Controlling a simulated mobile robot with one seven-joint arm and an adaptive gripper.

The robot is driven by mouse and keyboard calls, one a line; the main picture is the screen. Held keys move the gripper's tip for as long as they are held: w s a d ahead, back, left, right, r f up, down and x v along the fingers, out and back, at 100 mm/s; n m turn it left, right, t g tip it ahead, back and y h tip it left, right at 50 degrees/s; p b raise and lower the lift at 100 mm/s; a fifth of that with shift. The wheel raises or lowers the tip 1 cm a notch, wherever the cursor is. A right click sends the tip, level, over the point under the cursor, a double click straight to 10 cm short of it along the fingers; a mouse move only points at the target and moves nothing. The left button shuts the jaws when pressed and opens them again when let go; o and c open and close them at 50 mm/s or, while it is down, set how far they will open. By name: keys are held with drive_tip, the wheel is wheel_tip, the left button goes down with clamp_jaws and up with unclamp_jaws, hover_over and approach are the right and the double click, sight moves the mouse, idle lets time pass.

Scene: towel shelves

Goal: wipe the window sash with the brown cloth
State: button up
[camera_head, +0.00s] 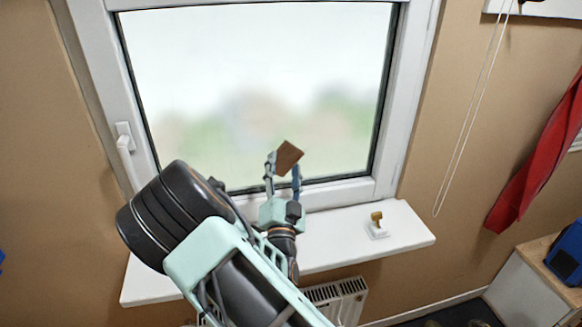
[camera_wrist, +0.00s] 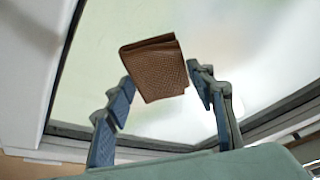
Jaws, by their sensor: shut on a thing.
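The brown cloth (camera_head: 288,157) is a small folded pad at the tips of my gripper (camera_head: 283,171), in front of the lower part of the window glass. In the wrist view the cloth (camera_wrist: 155,68) sits between the two fingers of my gripper (camera_wrist: 163,88), which is shut on it. The white window sash (camera_head: 352,191) frames the pane, with its lower rail just below and behind my gripper. The wrist view shows the pane behind the cloth and a dark gasket along the sash edge. I cannot tell whether the cloth touches the glass.
A white sill (camera_head: 335,252) runs below the window, with a small brass-topped white object (camera_head: 377,226) on its right part. A white handle (camera_head: 125,143) is on the sash's left side. A cord (camera_head: 467,125) and a red cloth (camera_head: 540,155) hang at right. A radiator (camera_head: 338,296) is below.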

drive_tip(key=shift+a, duration=0.1)
drive_tip(key=s+d, duration=0.2)
drive_tip(key=s, duration=0.3)
drive_tip(key=shift+s, duration=0.35)
drive_tip(key=s, duration=0.3)
drive_tip(key=shift+d, duration=0.4)
drive_tip(key=shift+f, duration=0.1)
idle(0.4)
drive_tip(key=s+d+f, duration=0.3)
drive_tip(key=d+f, duration=0.3)
drive_tip(key=d, duration=0.2)
drive_tip(key=s+d+f, duration=0.4)
drive_tip(key=d+f, duration=0.3)
drive_tip(key=shift+s+d+f, duration=0.2)
drive_tip(key=shift+s+d, duration=0.05)
drive_tip(key=shift+d, duration=0.1)
